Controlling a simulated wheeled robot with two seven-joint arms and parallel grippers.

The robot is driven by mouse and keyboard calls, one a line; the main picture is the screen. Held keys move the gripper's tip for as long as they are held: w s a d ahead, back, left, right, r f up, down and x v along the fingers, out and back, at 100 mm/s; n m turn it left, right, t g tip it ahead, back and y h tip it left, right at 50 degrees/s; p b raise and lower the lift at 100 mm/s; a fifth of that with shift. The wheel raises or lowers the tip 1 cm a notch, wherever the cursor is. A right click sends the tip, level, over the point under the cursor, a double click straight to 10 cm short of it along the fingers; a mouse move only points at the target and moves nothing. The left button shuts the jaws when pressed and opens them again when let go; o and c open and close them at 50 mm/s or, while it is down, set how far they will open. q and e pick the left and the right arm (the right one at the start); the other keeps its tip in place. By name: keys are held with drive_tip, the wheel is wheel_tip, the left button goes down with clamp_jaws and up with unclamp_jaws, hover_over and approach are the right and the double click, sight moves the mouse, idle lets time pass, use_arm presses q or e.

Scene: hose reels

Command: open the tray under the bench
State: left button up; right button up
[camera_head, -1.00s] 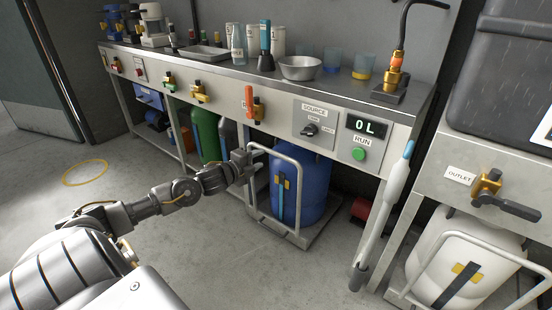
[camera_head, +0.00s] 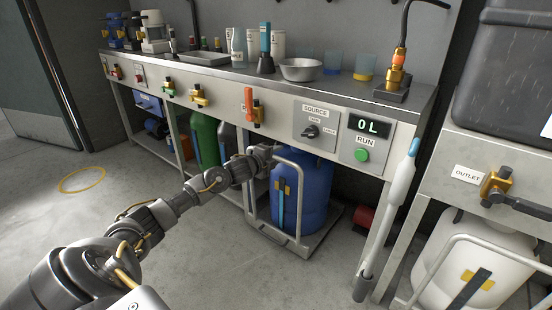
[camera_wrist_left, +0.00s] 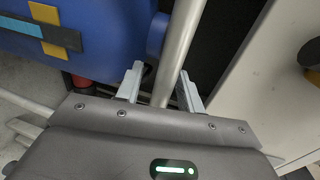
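The tray (camera_head: 325,232) is a low metal platform under the bench, carrying a blue drum (camera_head: 309,195) with a yellow and blue cross mark. A pale tubular hoop handle (camera_head: 302,180) stands upright at its front. My left gripper (camera_head: 268,155) is at the hoop's upper left corner; its fingertips are hard to make out in the head view. In the left wrist view, the open fingers (camera_wrist_left: 160,88) stand on either side of the hoop's bar (camera_wrist_left: 180,45). A gap shows between the bar and the left-hand finger. My right gripper is not in view.
The bench (camera_head: 250,85) has valves, a source dial and a green run button (camera_head: 362,155) on its front. A white wand (camera_head: 390,215) hangs near the bench's right leg. A green cylinder (camera_head: 205,138) stands left of the tray. The floor in front is clear.

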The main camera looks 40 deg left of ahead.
use_arm(q)
drive_tip(key=shift+c, duration=0.4)
clamp_jaws()
